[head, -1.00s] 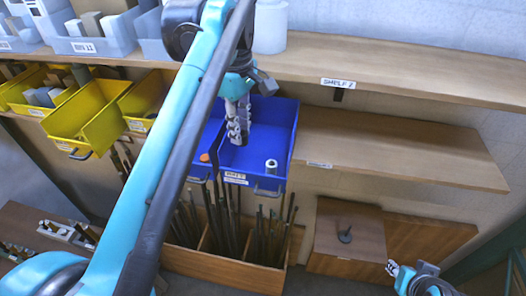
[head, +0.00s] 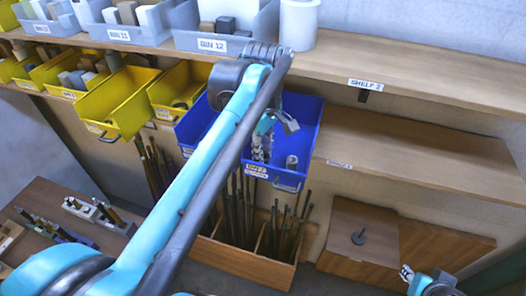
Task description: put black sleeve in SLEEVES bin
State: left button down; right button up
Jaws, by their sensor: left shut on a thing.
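A blue bin (head: 313,120) hangs below the upper shelf. Its front label (head: 257,171) is too small to read surely. My left gripper (head: 262,152) reaches down into this bin near its front wall. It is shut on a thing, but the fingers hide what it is. A grey cylinder (head: 291,162) with a dark top stands in the bin, right of the gripper. I cannot make out a black sleeve. My left arm covers the bin's left part.
Yellow bins (head: 118,103) hang at the left. Pale blue bins (head: 212,42) and a white canister (head: 299,25) stand on the upper shelf (head: 420,72). The lower shelf (head: 420,150) is bare. Below are a wooden rod holder (head: 240,262) and a brown box (head: 357,255).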

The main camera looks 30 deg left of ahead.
pick_arm(q)
jog(key=c, duration=1.4)
grip_release()
jog(key=shift+r, duration=0.25)
notch_tip(320, 180, up, 12)
jog(key=shift+f+b, duration=0.15)
jog(key=shift+b, duration=0.15)
